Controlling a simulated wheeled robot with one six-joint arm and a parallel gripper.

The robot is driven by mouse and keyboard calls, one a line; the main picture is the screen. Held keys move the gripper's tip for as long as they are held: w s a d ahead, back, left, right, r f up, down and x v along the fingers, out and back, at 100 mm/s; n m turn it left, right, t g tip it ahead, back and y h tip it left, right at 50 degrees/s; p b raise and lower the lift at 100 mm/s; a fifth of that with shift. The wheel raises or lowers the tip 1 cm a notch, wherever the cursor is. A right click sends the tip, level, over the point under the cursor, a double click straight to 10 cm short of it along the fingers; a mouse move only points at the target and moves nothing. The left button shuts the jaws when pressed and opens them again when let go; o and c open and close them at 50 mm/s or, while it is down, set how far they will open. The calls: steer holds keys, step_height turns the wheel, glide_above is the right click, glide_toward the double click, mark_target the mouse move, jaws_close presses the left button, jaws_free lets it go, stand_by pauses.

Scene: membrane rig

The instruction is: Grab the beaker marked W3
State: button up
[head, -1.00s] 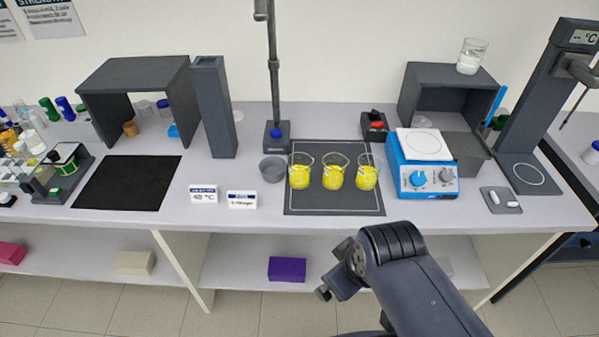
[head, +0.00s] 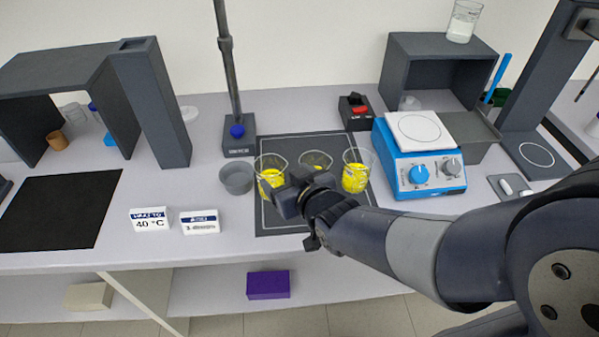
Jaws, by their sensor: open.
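Three glass beakers with yellow contents stand in a row on the dark mat (head: 285,221): the left beaker (head: 268,180), the middle beaker (head: 316,160) and the right beaker (head: 355,178). No W3 mark can be read on any of them, so I cannot tell which one it is. My gripper (head: 284,196) is over the front part of the mat, in front of the left and middle beakers. It hides much of the middle beaker and part of the left one. Its fingers are hard to make out, and nothing shows held in it.
A grey bowl (head: 237,179) stands left of the mat, near the stand base (head: 238,146). A blue stirrer hotplate (head: 420,178) is close on the right. Two small label cards (head: 150,221) stand at the front left. The black mat (head: 55,212) at left is clear.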

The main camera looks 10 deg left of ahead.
mark_target(264, 160)
steer(key=shift+p+x, duration=0.3)
steer(key=shift+x, duration=2.7)
steer(key=shift+a+p+x, duration=0.25)
steer(key=shift+p+x, duration=0.6)
steer(key=shift+x, duration=1.75)
steer(key=shift+s, duration=0.15)
steer(key=shift+r, duration=0.1)
steer(key=shift+c, duration=0.4)
steer(key=c, duration=0.8)
